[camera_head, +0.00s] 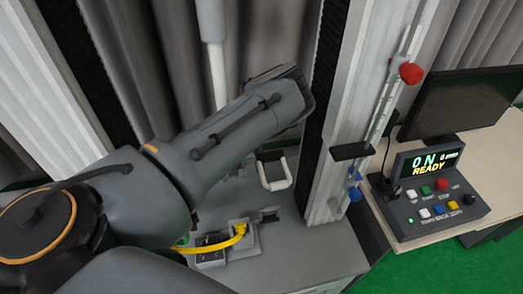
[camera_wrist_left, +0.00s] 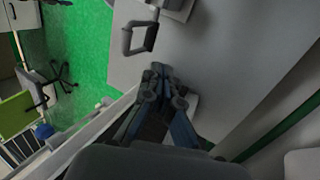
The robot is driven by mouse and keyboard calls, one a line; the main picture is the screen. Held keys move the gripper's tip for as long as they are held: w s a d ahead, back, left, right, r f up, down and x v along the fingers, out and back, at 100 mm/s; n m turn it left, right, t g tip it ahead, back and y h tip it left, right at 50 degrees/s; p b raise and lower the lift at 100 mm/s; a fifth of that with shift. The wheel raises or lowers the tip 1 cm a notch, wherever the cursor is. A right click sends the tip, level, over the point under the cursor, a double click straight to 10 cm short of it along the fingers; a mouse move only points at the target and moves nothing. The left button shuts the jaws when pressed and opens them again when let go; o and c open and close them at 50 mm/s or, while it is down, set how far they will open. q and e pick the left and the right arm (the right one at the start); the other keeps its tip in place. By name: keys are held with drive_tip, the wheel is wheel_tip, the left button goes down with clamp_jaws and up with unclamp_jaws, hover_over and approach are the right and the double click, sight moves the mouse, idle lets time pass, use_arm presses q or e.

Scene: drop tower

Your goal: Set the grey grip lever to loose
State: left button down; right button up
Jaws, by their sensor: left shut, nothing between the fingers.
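A grey U-shaped handle (camera_wrist_left: 139,38), likely the grip lever, shows at the top of the left wrist view. A pale U-shaped handle (camera_head: 277,185) stands above the grey base in the head view; I cannot tell for sure that they are the same. No loose or tight marking is readable. My left gripper (camera_wrist_left: 165,84) is shut and empty, below the handle in the wrist view and apart from it in the picture. In the head view my left arm crosses the middle and hides its fingers. My right gripper is not in view.
A pale column with a rail carries a red knob (camera_head: 411,73) and a blue knob (camera_head: 354,194), right of my left arm. A yellow cable (camera_head: 214,245) runs over the base. A control box (camera_head: 432,190) reading "ON READY" stands on the desk at right.

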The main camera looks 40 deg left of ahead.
use_arm(q)
drive_tip(key=s+d+f+p, duration=0.4)
drive_tip(key=d+f+p, duration=0.1)
drive_tip(key=f+p, duration=0.1)
drive_tip(key=shift+s+d+f+p, duration=0.25)
drive_tip(key=shift+s+f+p, duration=0.05)
drive_tip(key=shift+s+f, duration=0.1)
drive_tip(key=shift+w, duration=0.1)
